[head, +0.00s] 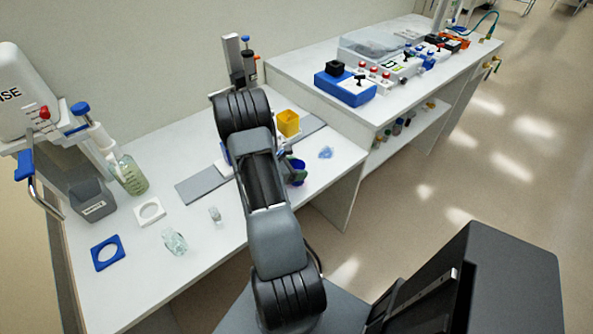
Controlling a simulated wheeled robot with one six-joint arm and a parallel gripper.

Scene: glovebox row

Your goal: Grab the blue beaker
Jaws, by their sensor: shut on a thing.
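The blue beaker (299,166) is dark blue and stands out to the right of my arm, over the right part of the white bench. My gripper (293,172) is shut on the blue beaker. My arm hides much of the gripper and the beaker's left side. I cannot tell whether the beaker's base touches the bench.
A yellow container (289,122) stands just behind. A small blue patch (326,153) lies to the right on the bench. At left are a green-tinted bottle (132,176), a clear flask (174,242) and a small glass (215,215). A higher bench (296,77) adjoins at right.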

